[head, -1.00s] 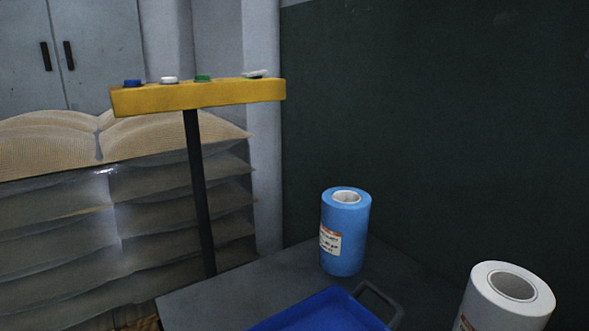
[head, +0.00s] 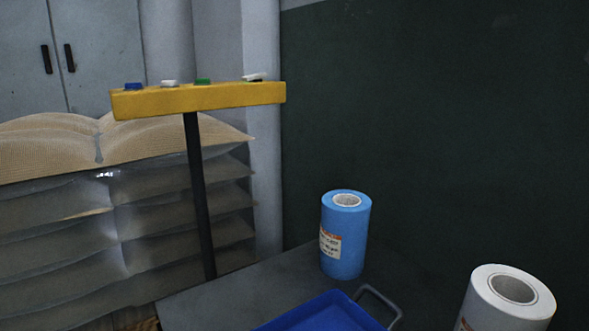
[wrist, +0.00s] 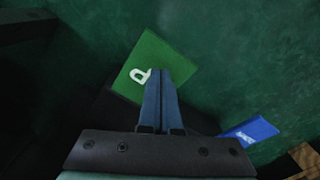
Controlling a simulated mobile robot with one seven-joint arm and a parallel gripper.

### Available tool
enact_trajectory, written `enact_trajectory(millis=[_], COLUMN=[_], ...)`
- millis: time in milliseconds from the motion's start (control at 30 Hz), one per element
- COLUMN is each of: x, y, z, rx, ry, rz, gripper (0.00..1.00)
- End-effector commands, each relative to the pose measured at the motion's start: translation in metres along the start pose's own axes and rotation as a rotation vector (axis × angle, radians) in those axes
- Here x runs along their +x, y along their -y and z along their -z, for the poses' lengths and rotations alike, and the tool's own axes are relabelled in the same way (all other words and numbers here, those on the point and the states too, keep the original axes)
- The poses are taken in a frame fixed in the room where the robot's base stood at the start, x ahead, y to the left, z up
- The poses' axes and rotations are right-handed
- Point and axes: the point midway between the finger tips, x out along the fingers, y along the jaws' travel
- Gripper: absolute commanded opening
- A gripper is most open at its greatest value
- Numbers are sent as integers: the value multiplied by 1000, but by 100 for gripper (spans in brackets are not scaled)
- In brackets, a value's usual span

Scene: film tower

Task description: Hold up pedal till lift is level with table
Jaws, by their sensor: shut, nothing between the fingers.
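In the wrist view my gripper (wrist: 162,72) has its two blue fingers shut together, with nothing between them. The fingertips overlap a green pedal (wrist: 137,92) with a white letter that looks like a P, the rest of its marking being covered. Whether the tips press on it or hover above cannot be told. A blue pedal (wrist: 249,133) with white marking lies to the lower right, apart from the fingers. In the head view a grey tabletop (head: 215,300) shows at the bottom; whether it is table or lift I cannot tell. My gripper is outside that view.
A blue roll (head: 345,245), a white roll (head: 483,308) and a blue tray (head: 325,315) with a grey handle are at the grey surface. Behind it a yellow bar (head: 200,97) with several buttons stands on a dark post. Wrapped stacked sacks (head: 60,215) stand at left.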

Motion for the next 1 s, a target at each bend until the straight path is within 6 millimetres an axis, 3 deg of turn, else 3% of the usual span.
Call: enact_trajectory(millis=[1000], x=[35], y=[0], z=[0], rx=[1], ry=[-1], rz=[0], gripper=[0])
